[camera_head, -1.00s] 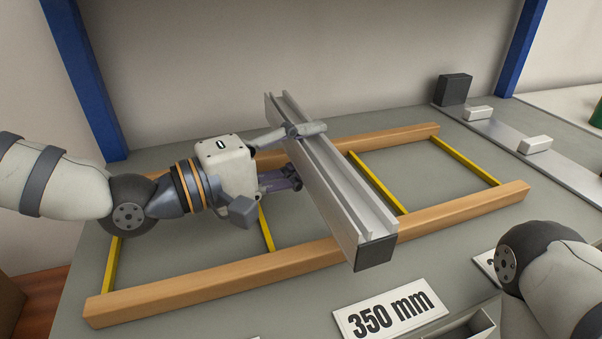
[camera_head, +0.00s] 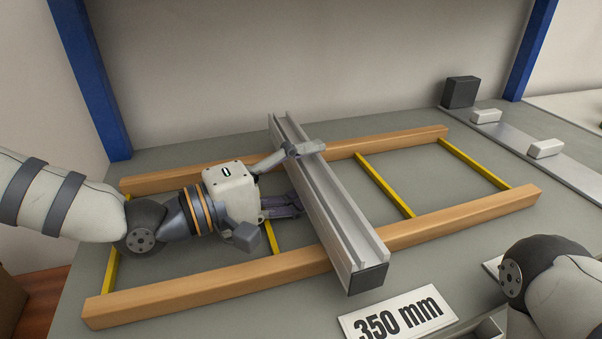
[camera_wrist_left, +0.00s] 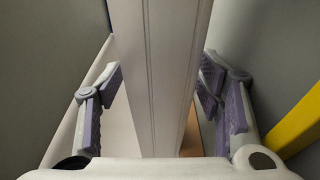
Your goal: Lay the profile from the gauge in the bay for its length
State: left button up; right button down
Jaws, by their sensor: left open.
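The silver aluminium profile (camera_head: 325,208), with a dark near end cap, lies across the two wooden rails and appears to rest on them. It is in the middle bay, between two yellow dividers, and its near end overhangs the front rail (camera_head: 210,293). My left gripper (camera_head: 305,178) is open around the profile, one finger reaching over its far side. In the left wrist view the profile (camera_wrist_left: 160,70) runs between the spread fingers, with gaps on both sides. A "350 mm" label (camera_head: 398,316) lies in front of the rack. My right gripper is out of view.
The back rail (camera_head: 390,142) and yellow dividers (camera_head: 385,185) bound the bays; the right bay is empty. A gauge strip with a dark block (camera_head: 460,92) and white blocks (camera_head: 545,149) is at the right. Blue posts (camera_head: 92,80) stand at the back. My right arm is lower right.

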pick_arm(q)
jog(key=shift+s+a+r, duration=0.1)
jog(key=shift+r, duration=0.1)
jog(key=p+v, duration=0.1)
jog(key=v, duration=0.9)
jog(key=shift+s+a+r, duration=0.1)
jog(key=shift+s+a, duration=0.05)
jog(key=shift+a, duration=0.1)
jog(key=shift+s+a, duration=0.35)
jog(key=shift+a, duration=0.1)
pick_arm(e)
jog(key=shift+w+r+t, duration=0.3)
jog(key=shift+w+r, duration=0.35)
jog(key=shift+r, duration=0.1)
